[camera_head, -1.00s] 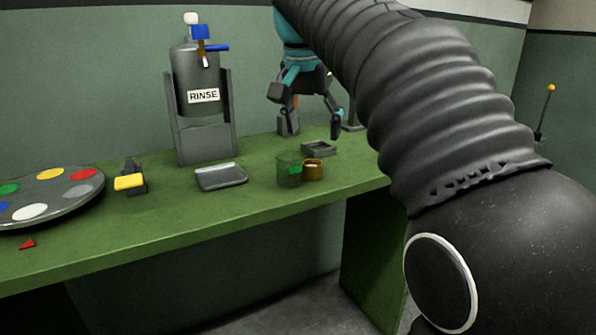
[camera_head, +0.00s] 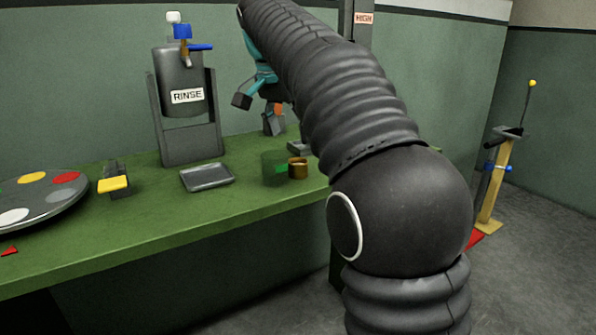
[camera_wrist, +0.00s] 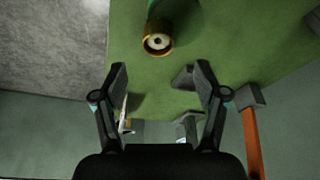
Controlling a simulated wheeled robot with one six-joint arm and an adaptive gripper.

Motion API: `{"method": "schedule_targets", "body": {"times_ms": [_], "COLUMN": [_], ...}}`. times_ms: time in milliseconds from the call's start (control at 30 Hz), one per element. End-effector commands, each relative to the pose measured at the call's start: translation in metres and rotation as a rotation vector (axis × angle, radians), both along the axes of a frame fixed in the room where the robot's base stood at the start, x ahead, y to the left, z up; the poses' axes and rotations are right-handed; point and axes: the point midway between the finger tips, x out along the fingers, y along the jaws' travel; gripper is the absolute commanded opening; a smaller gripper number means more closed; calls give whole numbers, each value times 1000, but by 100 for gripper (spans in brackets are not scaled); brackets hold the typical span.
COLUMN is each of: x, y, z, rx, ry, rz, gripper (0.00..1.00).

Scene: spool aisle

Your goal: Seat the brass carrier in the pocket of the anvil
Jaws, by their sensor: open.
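The brass carrier (camera_head: 298,168), a small round cup, stands on the green bench beside a see-through green cup (camera_head: 274,168). In the wrist view the carrier (camera_wrist: 157,40) shows a pale round centre and lies beyond my fingertips, apart from them. My gripper (camera_wrist: 160,70) is open and empty above the bench. In the head view only one of its fingers shows clearly; the arm hides the rest. A low grey block (camera_head: 299,147), perhaps the anvil, stands just behind the carrier, partly hidden by my arm. I cannot see its pocket.
An orange-handled tool (camera_wrist: 252,140) is close right of my gripper in the wrist view. Bench between tray and front edge is clear.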

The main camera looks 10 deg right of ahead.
Motion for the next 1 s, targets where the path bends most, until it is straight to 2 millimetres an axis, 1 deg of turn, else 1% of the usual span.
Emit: {"method": "schedule_targets", "body": {"times_ms": [33, 133, 367, 600, 700, 1000], "x": [1, 3, 5, 10, 12, 13], "y": [-2, -4, -7, -17, -19, -20], "z": [-7, -18, -29, -62, -70, -73], "rx": [-1, -1, 1, 0, 0, 0], "ry": [3, 2, 1, 3, 2, -1], "rz": [-1, 0, 1, -1, 1, 1], "gripper": [72, 72, 72, 72, 72, 72]}}
